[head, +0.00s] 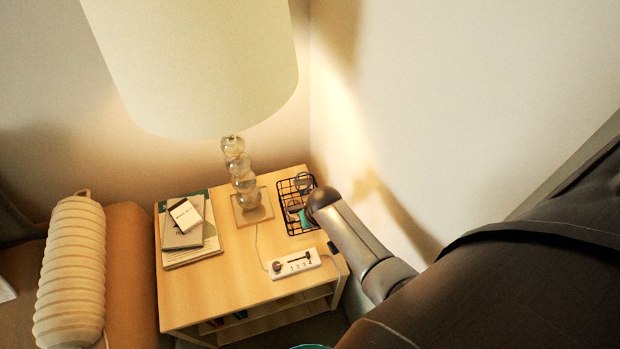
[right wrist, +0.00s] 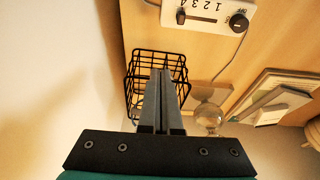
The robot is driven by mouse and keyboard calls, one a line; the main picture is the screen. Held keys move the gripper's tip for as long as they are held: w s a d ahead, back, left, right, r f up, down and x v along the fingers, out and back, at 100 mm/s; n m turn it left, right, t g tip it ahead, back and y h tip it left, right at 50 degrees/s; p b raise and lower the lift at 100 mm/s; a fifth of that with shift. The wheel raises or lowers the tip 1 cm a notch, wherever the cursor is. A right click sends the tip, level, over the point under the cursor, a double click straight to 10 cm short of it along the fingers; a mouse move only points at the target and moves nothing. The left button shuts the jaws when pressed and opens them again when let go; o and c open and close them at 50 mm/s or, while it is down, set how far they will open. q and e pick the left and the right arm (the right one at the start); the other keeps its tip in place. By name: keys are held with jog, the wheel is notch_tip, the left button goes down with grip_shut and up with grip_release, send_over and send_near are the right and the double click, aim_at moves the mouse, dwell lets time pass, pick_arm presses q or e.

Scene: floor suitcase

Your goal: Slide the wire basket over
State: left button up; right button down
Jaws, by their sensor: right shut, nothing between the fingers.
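The black wire basket (head: 285,187) sits at the right side of the light wooden nightstand, beside the wall, in the head view. It also shows in the right wrist view (right wrist: 140,72), upright and open-topped. My right gripper (right wrist: 166,74) is shut and empty, its two fingers pressed together. In the right wrist view its fingertips overlap the basket's near the lamp side; I cannot tell whether they touch it. In the head view my right arm reaches in from the right and its wrist partly hides the gripper and the basket's right side. My left gripper is out of view.
A lamp with a glass-ball stem (head: 238,168) stands left of the basket. Stacked books (head: 183,240) lie farther left. A white numbered switch box (head: 295,264) with a cord lies in front. The nightstand (head: 220,290) is bare at its front left. The wall is close on the right.

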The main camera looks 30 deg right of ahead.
jog(key=b+x, duration=0.6)
jog(key=x, duration=0.3)
jog(key=shift+f, duration=0.25)
jog(key=w+b, duration=0.1)
jog(key=w, duration=0.1)
jog(key=w+d+b, duration=0.1)
jog(key=w+b, duration=0.2)
jog(key=w, duration=0.1)
jog(key=shift+w+d+f, duration=0.15)
jog(key=shift+w+d, duration=0.15)
jog(key=shift+w+b, duration=0.3)
jog(key=shift+b, duration=0.05)
